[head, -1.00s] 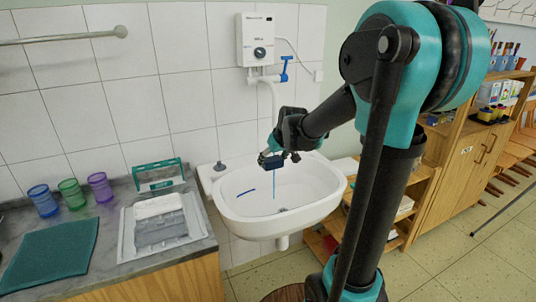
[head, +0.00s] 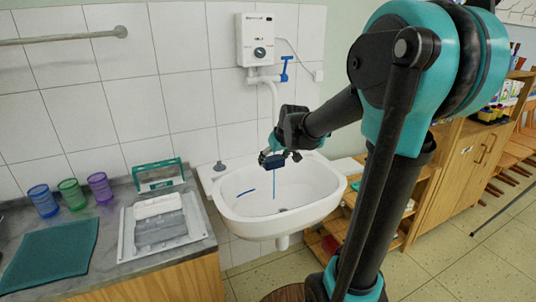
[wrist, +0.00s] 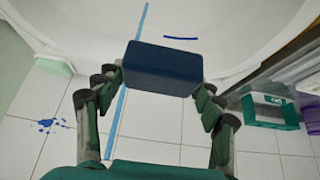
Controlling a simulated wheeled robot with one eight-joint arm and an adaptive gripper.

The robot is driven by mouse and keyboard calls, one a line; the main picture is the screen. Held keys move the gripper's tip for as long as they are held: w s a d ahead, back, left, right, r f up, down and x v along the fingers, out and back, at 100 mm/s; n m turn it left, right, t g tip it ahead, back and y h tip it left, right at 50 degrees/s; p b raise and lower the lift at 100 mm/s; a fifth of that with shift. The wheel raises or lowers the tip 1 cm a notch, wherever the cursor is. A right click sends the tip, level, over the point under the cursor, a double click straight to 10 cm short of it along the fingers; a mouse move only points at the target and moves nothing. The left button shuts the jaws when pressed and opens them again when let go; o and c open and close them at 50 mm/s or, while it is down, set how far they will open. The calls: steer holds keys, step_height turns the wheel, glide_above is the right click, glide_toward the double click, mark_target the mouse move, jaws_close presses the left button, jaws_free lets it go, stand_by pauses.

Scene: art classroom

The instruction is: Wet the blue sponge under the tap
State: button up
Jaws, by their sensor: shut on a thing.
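The dark blue sponge (head: 274,162) is held over the white sink basin (head: 240,204). My gripper (head: 279,155) is shut on it; in the wrist view, the fingers grip the sponge (wrist: 162,68) at its two ends. The white tap (head: 270,79) with a blue handle (head: 284,68) is on the tiled wall, and its spout pipe runs down behind my gripper. A thin blue water stream (head: 274,188) shows below the sponge. In the wrist view the stream (wrist: 120,115) passes by the sponge's left end; I cannot tell whether they touch.
A blue streak (head: 246,193) lies in the basin. On the left counter are a grey-white tray (head: 127,240), a teal caddy (head: 158,185), coloured cups (head: 71,194) and a green mat (head: 50,255). A wooden shelf (head: 425,190) stands right of the sink.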

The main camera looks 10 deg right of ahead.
mark_target(273, 161)
steer(key=shift+s+d+r, duration=0.1)
steer(key=shift+s+r, duration=0.7)
steer(key=shift+s, duration=0.2)
steer(key=shift+s+d+r, duration=0.1)
steer(key=shift+s+r, duration=0.65)
steer(key=shift+s, duration=0.2)
steer(key=shift+w+f, duration=0.1)
